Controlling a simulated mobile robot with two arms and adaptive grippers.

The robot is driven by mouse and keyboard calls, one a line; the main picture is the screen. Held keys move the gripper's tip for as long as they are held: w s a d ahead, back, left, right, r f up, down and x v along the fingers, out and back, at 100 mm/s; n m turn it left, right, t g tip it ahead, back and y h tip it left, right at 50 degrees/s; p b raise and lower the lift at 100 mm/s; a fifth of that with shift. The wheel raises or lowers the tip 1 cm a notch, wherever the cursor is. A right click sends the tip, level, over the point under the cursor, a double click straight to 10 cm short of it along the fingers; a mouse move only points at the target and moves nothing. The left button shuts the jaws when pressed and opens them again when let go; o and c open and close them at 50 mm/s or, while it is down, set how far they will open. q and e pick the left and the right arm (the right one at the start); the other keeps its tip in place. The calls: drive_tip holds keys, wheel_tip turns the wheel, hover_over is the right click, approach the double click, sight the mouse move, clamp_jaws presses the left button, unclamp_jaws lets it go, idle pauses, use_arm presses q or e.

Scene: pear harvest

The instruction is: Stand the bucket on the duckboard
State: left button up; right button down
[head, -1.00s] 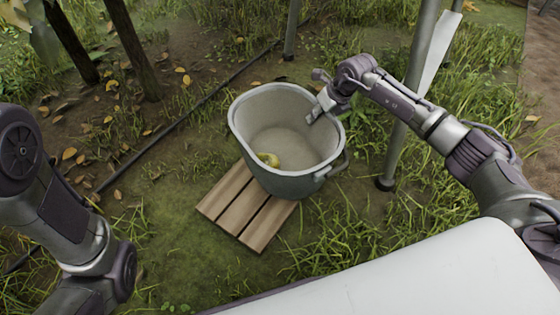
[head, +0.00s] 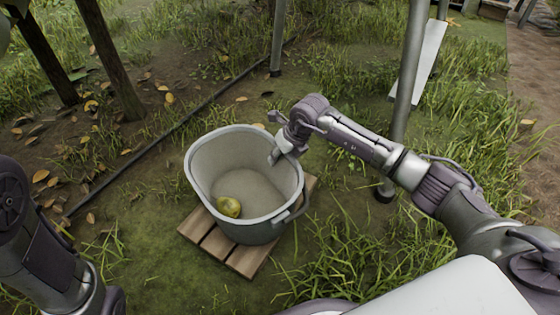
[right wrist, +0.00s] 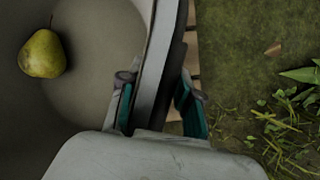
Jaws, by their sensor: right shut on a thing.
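The grey bucket (head: 248,232) is upright over the wooden slatted duckboard (head: 214,244), whose slats show at its front left and at its right. Whether its base touches the slats is hidden. A yellow-green pear (head: 228,207) lies inside; it also shows in the right wrist view (right wrist: 42,54). My right gripper (head: 277,158) is shut on the bucket's rim at the far right side. In the right wrist view its fingers (right wrist: 157,86) straddle the bucket wall (right wrist: 160,45), and a strip of duckboard (right wrist: 193,62) shows beyond. My left arm is at the left edge; its gripper is out of view.
A metal leg (head: 404,100) stands right of the bucket, behind my right arm, and another (head: 278,40) stands behind. A dark hose (head: 150,150) crosses the ground at the left. Tree trunks (head: 108,62) stand at the upper left. Mossy ground before the duckboard is clear.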

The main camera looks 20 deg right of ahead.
drive_tip(key=shift+r, duration=0.1)
drive_tip(key=c, duration=0.8)
unclamp_jaws()
drive_tip(key=p+v, duration=0.9)
drive_tip(key=v, duration=0.1)
drive_tip(key=shift+r, duration=0.35)
drive_tip(key=shift+s+d+r+p, duration=0.2)
drive_tip(key=shift+s+r+p, duration=0.2)
drive_tip(key=shift+r, duration=0.15)
